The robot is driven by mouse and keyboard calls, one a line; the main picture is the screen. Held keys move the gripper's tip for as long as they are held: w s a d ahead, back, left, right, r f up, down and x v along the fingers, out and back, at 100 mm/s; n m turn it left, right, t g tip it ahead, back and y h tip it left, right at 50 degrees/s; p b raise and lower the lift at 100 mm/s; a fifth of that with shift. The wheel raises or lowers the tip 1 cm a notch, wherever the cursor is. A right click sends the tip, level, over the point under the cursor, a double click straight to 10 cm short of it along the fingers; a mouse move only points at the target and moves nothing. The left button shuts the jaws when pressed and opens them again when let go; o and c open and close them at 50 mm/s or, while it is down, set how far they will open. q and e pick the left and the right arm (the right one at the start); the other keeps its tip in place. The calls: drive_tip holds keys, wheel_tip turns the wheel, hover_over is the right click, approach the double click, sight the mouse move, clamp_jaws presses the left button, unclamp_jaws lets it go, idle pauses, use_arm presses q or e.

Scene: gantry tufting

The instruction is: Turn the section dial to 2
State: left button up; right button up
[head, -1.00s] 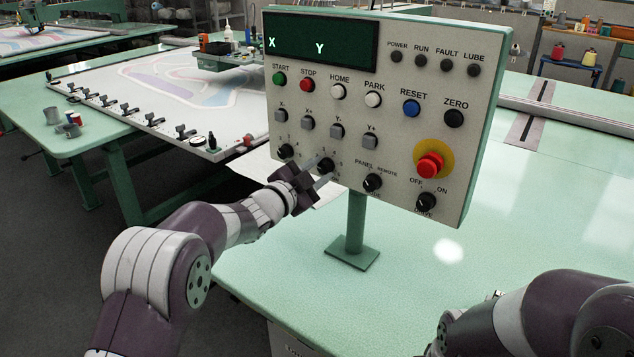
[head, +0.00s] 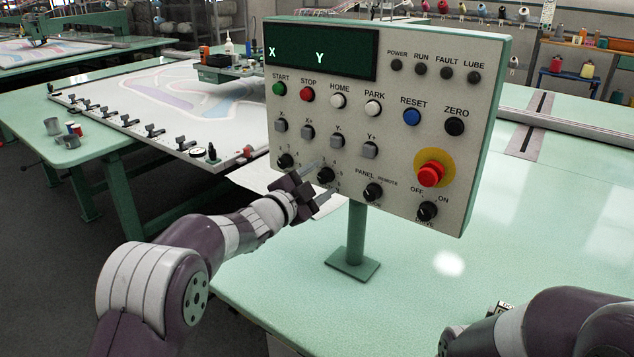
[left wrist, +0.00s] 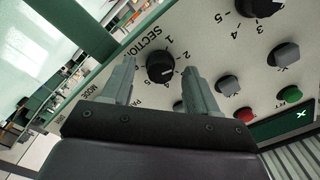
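The section dial (head: 326,174) is a black knob in the lower row of the grey control panel (head: 395,135). In the left wrist view the dial (left wrist: 160,68) shows upside down, with its SECTION label and numerals around it. Its white mark seems to point to the numeral side, near 2 or 3; I cannot tell exactly. My left gripper (head: 319,184) is open, its fingers pointing at the panel just short of the dial. In the left wrist view the dial shows between the two fingers (left wrist: 160,88), apparently untouched. My right gripper is out of view; only its arm shows.
Another numbered dial (head: 286,160) sits left of the section dial, and the PANEL/REMOTE mode dial (head: 372,193) to its right. Grey jog buttons (head: 337,141) sit above. A red emergency button (head: 430,174) and the drive dial (head: 427,211) are at right. The panel's post (head: 355,235) stands below.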

use_arm(q)
drive_tip(key=b+v, duration=0.1)
drive_tip(key=v, duration=1.1)
drive_tip(key=shift+s+a, duration=0.15)
drive_tip(key=shift+s, duration=0.15)
